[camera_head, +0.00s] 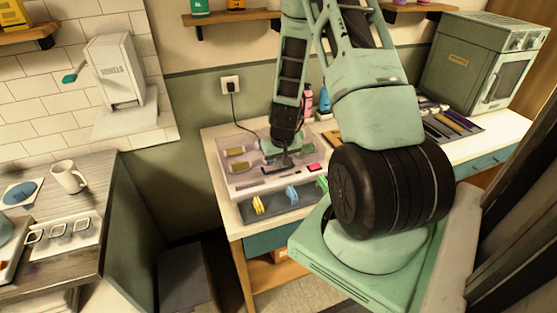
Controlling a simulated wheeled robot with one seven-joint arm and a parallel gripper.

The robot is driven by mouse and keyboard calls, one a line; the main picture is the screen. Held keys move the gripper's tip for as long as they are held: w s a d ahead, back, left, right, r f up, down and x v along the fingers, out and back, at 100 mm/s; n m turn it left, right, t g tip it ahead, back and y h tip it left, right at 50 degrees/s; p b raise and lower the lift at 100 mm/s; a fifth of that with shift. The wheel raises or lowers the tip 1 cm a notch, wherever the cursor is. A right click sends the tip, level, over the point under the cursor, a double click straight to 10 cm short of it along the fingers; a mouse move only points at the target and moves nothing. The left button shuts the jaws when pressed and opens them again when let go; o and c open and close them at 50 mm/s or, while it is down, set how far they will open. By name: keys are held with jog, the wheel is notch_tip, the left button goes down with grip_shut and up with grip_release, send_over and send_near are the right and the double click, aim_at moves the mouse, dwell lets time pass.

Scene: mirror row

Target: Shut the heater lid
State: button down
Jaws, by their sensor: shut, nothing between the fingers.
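A low, pale box with a clear top (237,182) stands on the left end of the workbench and looks like the heater. Bottles and small tools show in or through it, and a red patch is at its right. I cannot clearly tell its lid's angle. My gripper (276,164) points down at the box, over its middle, shut and empty. The gripper and wrist hide part of the box's back. I cannot tell whether the fingers touch it.
A dark tray with yellow and blue clips (275,205) lies in front of the box. Pink and blue bottles (308,100) stand behind. A green cabinet (485,62) stands at the right end. A cord runs from the wall socket (231,85). My arm covers the bench's middle.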

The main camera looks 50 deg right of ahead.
jog(key=shift+s+a+f, duration=0.25)
jog(key=shift+s+f, duration=0.15)
jog(key=shift+f, duration=0.15)
notch_tip(320, 180, up, 14)
jog(key=w+p, duration=0.1)
jog(key=shift+d+p, duration=0.3)
jog(key=shift+p, duration=0.1)
jog(key=shift+r, duration=0.1)
jog(key=w+a+r+n+y+b, duration=0.1)
jog(key=a+n+b, duration=0.15)
jog(key=a, duration=0.95)
jog(key=a+r+n+y+b, duration=0.1)
jog(key=a+r+n+y, duration=0.15)
jog(key=a, duration=0.95)
jog(key=s+a+r+n+g+h+b, duration=0.1)
jog(key=s+a+n+g+b, duration=0.1)
jog(key=s+a+n, duration=0.7)
jog(key=s+a+b, duration=0.1)
jog(key=s+a, duration=0.6)
jog(key=s, duration=0.1)
jog(key=shift+s, duration=0.15)
